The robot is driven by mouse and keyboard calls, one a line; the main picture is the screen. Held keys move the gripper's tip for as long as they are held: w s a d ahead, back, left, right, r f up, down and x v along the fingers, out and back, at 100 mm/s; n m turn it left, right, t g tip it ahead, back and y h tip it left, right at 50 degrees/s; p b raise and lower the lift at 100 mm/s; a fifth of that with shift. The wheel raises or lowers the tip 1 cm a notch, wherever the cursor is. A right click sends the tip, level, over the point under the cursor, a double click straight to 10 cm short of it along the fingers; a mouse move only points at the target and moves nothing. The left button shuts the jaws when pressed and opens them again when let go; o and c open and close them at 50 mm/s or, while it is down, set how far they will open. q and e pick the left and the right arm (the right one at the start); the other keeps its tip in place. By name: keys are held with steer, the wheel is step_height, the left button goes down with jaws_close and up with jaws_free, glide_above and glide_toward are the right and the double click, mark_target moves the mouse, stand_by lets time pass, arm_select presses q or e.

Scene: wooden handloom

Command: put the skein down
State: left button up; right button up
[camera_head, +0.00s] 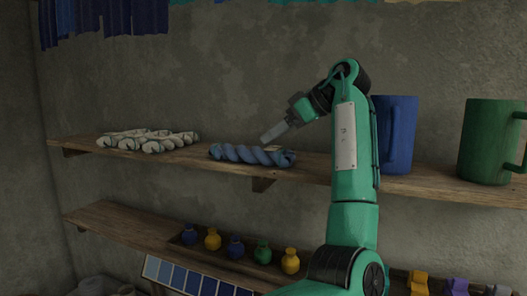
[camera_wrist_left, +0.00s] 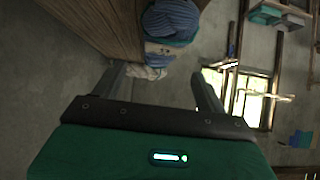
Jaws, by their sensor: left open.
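A twisted blue skein (camera_head: 240,154) lies on the upper wooden shelf (camera_head: 330,168), near its front edge. It also shows in the left wrist view (camera_wrist_left: 170,22), ahead of the fingers. My left gripper (camera_head: 267,137) is just above the blue skein in the head view, pointing down and to the left. Its two fingers stand wide apart in the left wrist view (camera_wrist_left: 160,75), with nothing held between them. The skein appears clear of the fingers. My right gripper is in neither view.
Pale skeins (camera_head: 147,140) lie left on the same shelf. A blue mug (camera_head: 396,135) and a green mug (camera_head: 487,140) stand to the right, beyond my arm. A lower shelf (camera_head: 120,222) holds several small coloured jars (camera_head: 263,250). Dyed yarn (camera_head: 100,20) hangs above.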

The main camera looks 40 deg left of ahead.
arm_select(q)
steer(key=shift+v, duration=2.15)
